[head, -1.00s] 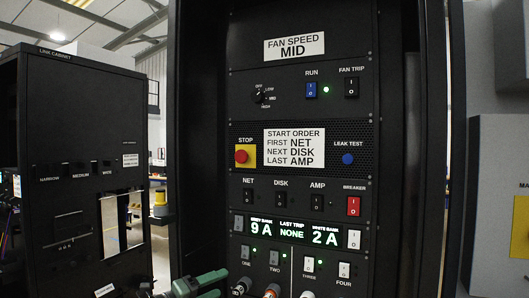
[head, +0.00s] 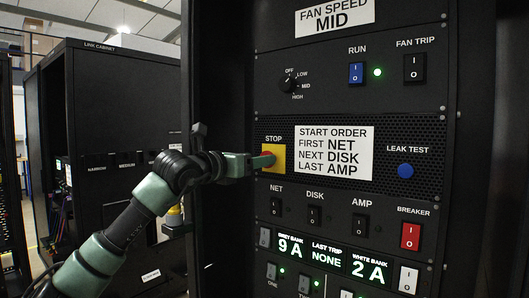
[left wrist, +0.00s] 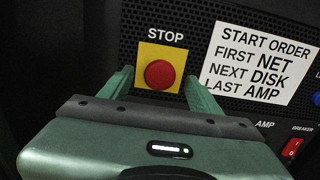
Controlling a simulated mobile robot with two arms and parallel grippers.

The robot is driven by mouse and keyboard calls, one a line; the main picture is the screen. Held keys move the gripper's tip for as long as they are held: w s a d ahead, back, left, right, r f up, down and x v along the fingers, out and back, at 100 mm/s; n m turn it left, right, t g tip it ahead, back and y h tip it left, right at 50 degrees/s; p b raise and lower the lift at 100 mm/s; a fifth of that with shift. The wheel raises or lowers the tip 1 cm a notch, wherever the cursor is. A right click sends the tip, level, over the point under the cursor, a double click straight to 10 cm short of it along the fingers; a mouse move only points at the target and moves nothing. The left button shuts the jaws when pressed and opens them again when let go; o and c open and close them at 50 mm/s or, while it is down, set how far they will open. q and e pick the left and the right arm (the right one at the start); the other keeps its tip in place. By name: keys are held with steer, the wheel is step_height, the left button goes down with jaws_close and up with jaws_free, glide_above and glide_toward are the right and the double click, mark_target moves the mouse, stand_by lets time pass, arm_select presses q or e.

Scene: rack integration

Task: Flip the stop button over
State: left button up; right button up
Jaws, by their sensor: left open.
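The red stop button (left wrist: 159,74) sits on a yellow square plate (left wrist: 173,53) under the label STOP in the left wrist view. In the head view the stop button (head: 267,158) is partly covered by my left gripper (head: 262,161). In the left wrist view my left gripper (left wrist: 160,88) is open, with one finger on each side of the button's lower part. I cannot tell whether either finger touches the button or plate. My right gripper is in neither view now.
A start order sign (head: 334,153) is right of the button, then a blue leak test button (head: 406,171). Rocker switches NET (head: 276,206), DISK (head: 313,215) and AMP (head: 360,227) sit below, with a red breaker switch (head: 411,236). The link cabinet (head: 120,90) stands left.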

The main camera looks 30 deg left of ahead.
arm_select(q)
steer(key=w+p, duration=0.1)
steer(key=w, duration=0.2)
steer(key=shift+w+d+f, duration=0.1)
steer(key=shift+w+d, duration=0.05)
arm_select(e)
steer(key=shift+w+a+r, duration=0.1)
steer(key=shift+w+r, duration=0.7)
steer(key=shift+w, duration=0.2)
arm_select(q)
jaws_close()
steer(key=shift+s+f+b, duration=0.1)
steer(key=shift+s+b, duration=0.4)
steer(key=shift+b, duration=0.45)
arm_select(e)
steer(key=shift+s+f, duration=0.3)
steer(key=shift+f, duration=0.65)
arm_select(q)
jaws_free()
steer(key=shift+s, duration=0.25)
